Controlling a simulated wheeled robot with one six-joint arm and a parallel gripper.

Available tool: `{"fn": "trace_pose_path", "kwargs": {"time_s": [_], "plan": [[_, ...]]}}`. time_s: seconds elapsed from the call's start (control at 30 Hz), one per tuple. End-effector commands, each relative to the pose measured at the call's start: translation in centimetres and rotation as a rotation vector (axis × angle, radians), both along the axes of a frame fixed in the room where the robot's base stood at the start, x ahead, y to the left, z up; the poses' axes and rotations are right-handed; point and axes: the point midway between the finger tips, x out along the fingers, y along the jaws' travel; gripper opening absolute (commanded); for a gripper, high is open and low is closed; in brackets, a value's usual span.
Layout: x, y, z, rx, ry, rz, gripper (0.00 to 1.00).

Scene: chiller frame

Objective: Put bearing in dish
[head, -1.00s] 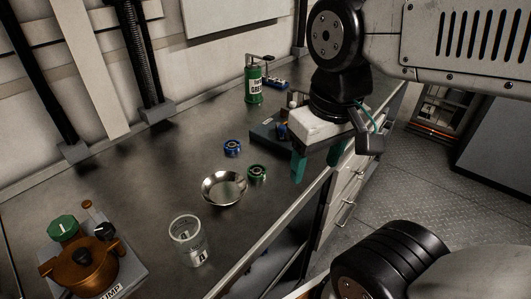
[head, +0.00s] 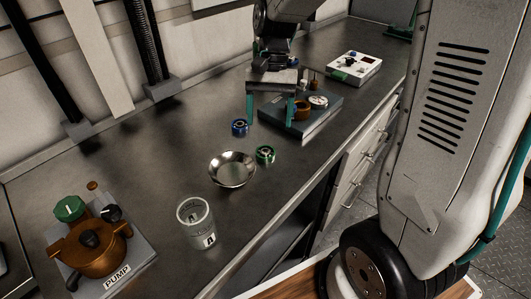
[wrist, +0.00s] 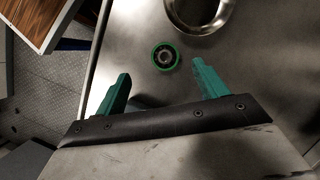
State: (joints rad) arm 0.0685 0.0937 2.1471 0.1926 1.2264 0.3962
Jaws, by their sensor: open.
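A shiny metal dish (head: 232,170) sits on the dark counter in the head view, empty. A green-ringed bearing (head: 265,155) lies flat just right of the dish, and a blue bearing (head: 240,127) lies farther back. My gripper (head: 270,113) is open and empty above the counter, behind the green bearing, with its left finger close to the blue bearing in the picture. In the wrist view, the green bearing (wrist: 165,56) shows ahead of and between the fingertips of my gripper (wrist: 161,72), with the dish (wrist: 196,28) partly cut off beyond it.
A clear jar (head: 196,226) stands in front of the dish. A copper pump unit (head: 97,252) is at the front left. A blue-grey block with a copper part (head: 302,108) is right of my gripper, and a white box (head: 354,67) is at the back. Counter left of the dish is clear.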

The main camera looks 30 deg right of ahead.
Motion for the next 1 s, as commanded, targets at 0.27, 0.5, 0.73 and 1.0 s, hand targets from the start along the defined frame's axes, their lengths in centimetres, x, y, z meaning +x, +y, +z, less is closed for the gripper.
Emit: {"fn": "trace_pose_path", "kwargs": {"time_s": [0.27,0.5,0.73,1.0], "plan": [[0.7,0.2,-2.4,0.005,0.034,-0.036,0.72],[-0.2,0.9,-5.0,0.004,0.034,-0.035,0.72],[-1.2,1.6,-7.9,0.004,0.032,-0.034,0.72],[-1.3,1.7,-8.4,0.004,0.03,-0.035,0.72]]}}
